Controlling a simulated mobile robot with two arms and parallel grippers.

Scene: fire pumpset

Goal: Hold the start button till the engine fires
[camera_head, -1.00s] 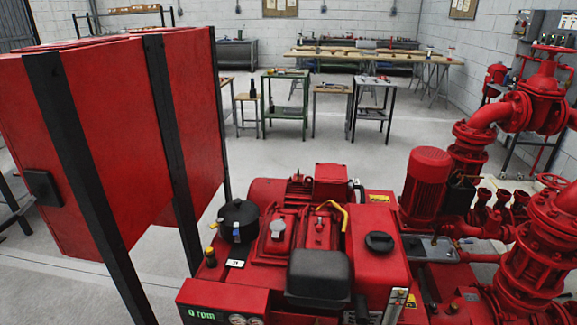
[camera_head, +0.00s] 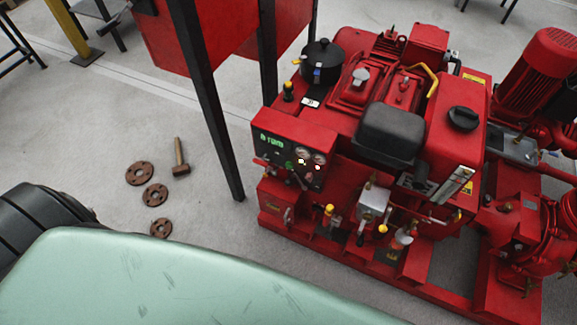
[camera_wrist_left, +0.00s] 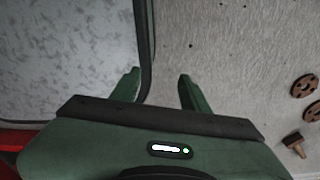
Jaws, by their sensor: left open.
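The red engine of the pumpset (camera_head: 375,130) stands right of centre in the head view. Its control panel (camera_head: 262,124) faces me, with a green rpm readout (camera_head: 271,142), two round gauges (camera_head: 303,155) and a small green spot (camera_head: 289,165) that may be the start button; it is too small to be sure. My left gripper (camera_wrist_left: 158,88) is open and empty in the left wrist view, above the floor, with nothing between its fingers. The panel does not show in that view. My right gripper is not in view.
A dark frame leg (camera_head: 215,125) of the red tank stands just left of the engine. Several rusty flanges (camera_head: 140,173) and a hammer (camera_head: 180,158) lie on the floor to its left. Levers and yellow-capped fittings stick out below the panel. The floor (camera_head: 90,130) further left is mostly clear.

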